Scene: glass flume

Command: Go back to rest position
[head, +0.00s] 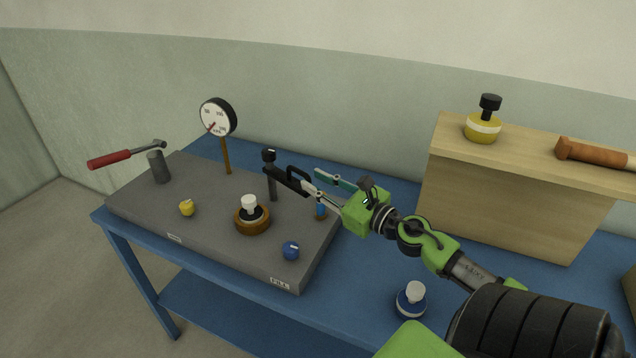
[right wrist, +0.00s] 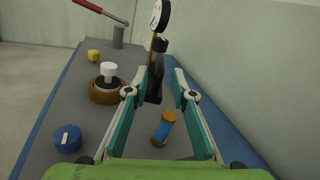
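My right gripper (head: 310,181) reaches in from the right above the grey panel (head: 205,225). Its teal fingers are apart in the right wrist view (right wrist: 160,82), and nothing is clamped between them. A black lever (head: 284,179) on a grey post lies just ahead of the fingers. In the right wrist view the lever (right wrist: 155,84) shows in the gap between them; I cannot tell whether they touch it. A blue cylinder with a brown top (right wrist: 165,128) stands below the gripper. My left gripper is not in view.
On the panel are a gauge (head: 218,118), a red-handled lever (head: 110,159), a yellow knob (head: 187,208), a white-topped brown knob (head: 252,219) and a blue knob (head: 291,251). A blue bottle (head: 411,300) stands on the blue table.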

